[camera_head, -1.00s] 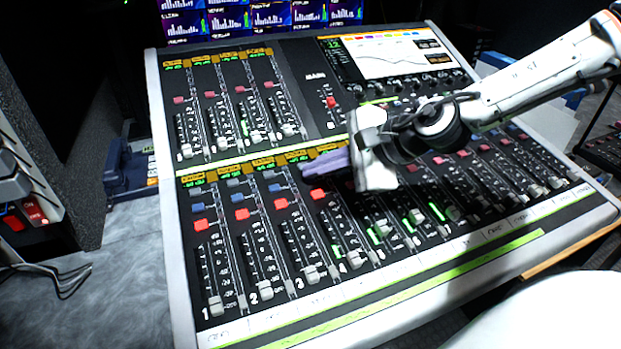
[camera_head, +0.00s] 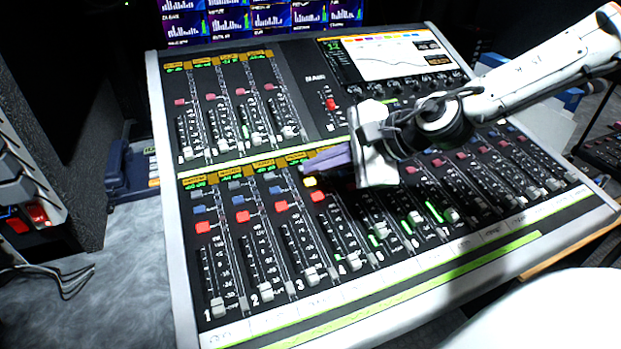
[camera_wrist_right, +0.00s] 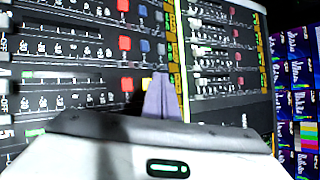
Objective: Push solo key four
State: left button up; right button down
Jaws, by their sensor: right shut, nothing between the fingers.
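The mixing console (camera_head: 160,120) fills the middle of the head view. In the fourth strip the middle key, solo key four (camera_head: 310,182), glows yellow, above that strip's red key (camera_head: 318,196). My right gripper (camera_head: 304,168) is shut and empty, its purple fingertips just above the yellow key; I cannot tell whether they touch it. The shut fingers also show in the right wrist view (camera_wrist_right: 160,80), pointing at the panel. My left gripper is not in view.
Solo keys one (camera_head: 198,209), two (camera_head: 238,200) and three (camera_head: 275,190) are blue and unlit. Raised faders stand below the keys. A screen (camera_head: 385,57) is at the console's upper right. My right arm covers part of the right-hand strips.

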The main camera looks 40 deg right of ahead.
aim_at(319, 193)
notch_tip(319, 193, up, 6)
jog(key=p, duration=0.4)
jog(key=shift+s+p, duration=0.3)
jog(key=shift+s, duration=0.1)
